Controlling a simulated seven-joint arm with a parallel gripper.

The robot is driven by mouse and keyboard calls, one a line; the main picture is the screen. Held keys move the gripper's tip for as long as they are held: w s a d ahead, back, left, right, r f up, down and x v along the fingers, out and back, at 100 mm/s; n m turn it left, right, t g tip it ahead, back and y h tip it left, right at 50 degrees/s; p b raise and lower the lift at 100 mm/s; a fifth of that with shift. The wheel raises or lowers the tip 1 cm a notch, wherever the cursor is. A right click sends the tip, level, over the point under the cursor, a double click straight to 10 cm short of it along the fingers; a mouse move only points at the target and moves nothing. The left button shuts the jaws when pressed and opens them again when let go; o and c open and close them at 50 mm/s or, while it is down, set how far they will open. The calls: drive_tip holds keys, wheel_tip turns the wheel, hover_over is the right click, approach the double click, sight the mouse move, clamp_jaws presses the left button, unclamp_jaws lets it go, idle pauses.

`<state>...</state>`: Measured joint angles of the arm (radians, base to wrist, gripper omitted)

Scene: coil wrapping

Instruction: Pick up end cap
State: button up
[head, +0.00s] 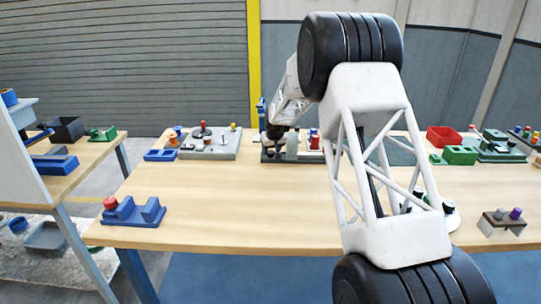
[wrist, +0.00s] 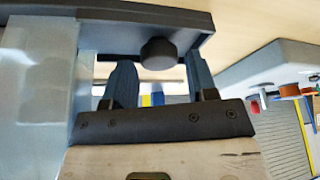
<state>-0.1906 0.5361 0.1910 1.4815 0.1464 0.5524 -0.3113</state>
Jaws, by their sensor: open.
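My gripper (wrist: 160,80) is open, its two dark blue fingers apart in the wrist view. A dark round knob-like piece (wrist: 158,53) shows between the fingers, below a dark bar; I cannot tell whether it is the end cap or whether the fingers touch it. In the head view my gripper (head: 272,138) is small and partly hidden, down at the left end of a dark fixture (head: 268,156) at the back of the table. A pale upright block (head: 292,146) and a red-topped part (head: 314,141) stand on that fixture. No end cap is clearly identifiable in the head view.
A grey tray with small parts (head: 222,151) lies left of the fixture. A blue block set (head: 134,213) is at front left. A red bin (head: 443,136) and a green block (head: 460,155) are at right. The table's middle front is clear. My arm hides the right centre.

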drive_tip(key=shift+w+a+f, duration=0.1)
drive_tip(key=shift+w+f, duration=0.15)
drive_tip(key=shift+f, duration=0.4)
drive_tip(key=c, duration=0.7)
drive_tip(key=shift+o, duration=0.2)
drive_tip(key=shift+r, duration=0.2)
drive_tip(key=shift+r, duration=1.55)
drive_tip(key=s+d, duration=0.1)
drive_tip(key=s, duration=0.4)
drive_tip(key=s+d+r, duration=0.1)
drive_tip(key=s, duration=0.4)
drive_tip(key=s+d, duration=0.1)
drive_tip(key=s, duration=0.4)
drive_tip(key=shift+s+d+r, duration=0.1)
drive_tip(key=shift+s+r, duration=0.15)
drive_tip(key=shift+s, duration=0.05)
